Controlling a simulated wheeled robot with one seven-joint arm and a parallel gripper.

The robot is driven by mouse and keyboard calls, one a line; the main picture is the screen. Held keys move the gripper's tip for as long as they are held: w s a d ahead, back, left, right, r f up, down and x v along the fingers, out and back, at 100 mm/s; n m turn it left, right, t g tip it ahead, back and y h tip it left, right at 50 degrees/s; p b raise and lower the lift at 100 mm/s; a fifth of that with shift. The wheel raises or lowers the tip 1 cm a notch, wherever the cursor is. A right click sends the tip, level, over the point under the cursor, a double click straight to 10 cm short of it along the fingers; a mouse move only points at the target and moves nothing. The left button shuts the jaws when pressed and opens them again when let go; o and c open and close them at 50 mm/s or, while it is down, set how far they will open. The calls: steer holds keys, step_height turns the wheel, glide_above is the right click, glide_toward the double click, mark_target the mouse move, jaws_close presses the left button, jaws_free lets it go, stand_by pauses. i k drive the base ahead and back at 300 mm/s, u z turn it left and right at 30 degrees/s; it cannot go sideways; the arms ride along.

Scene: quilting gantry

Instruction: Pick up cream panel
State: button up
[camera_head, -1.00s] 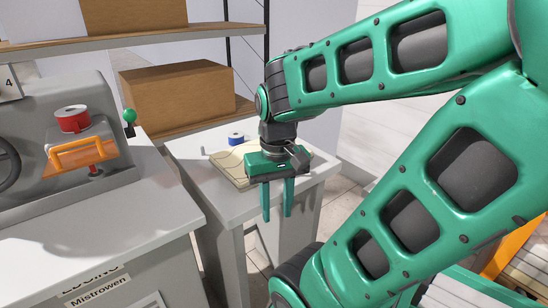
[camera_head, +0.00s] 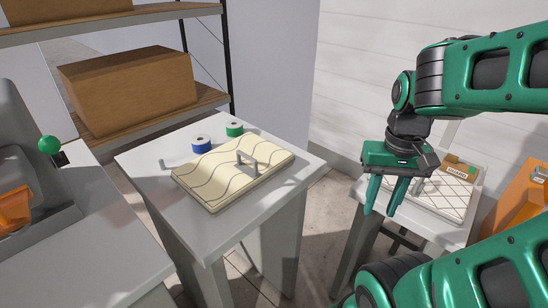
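The cream panel (camera_head: 215,178) lies flat on a light grey table (camera_head: 150,160) left of centre. Wavy dark lines run across it, and a grey handle (camera_head: 246,161) stands up near its right part. My gripper (camera_head: 384,199) is to the right of that table, apart from the cream panel. Its two green fingers point down with a gap between them, and nothing shows between them. The gripper partly hides a white panel with a diamond pattern behind it.
A blue spool (camera_head: 201,143) and a green spool (camera_head: 235,129) stand behind the cream panel. The white diamond panel (camera_head: 448,202) lies on another table at right, beside an orange case (camera_head: 518,210). A shelf with a cardboard box (camera_head: 128,88) stands at back left; a grey machine is at far left.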

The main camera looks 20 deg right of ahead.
mark_target(217, 180)
steer(key=z, duration=0.55)
steer(key=k, duration=1.35)
steer(key=z, duration=0.35)
steer(key=i, duration=1)
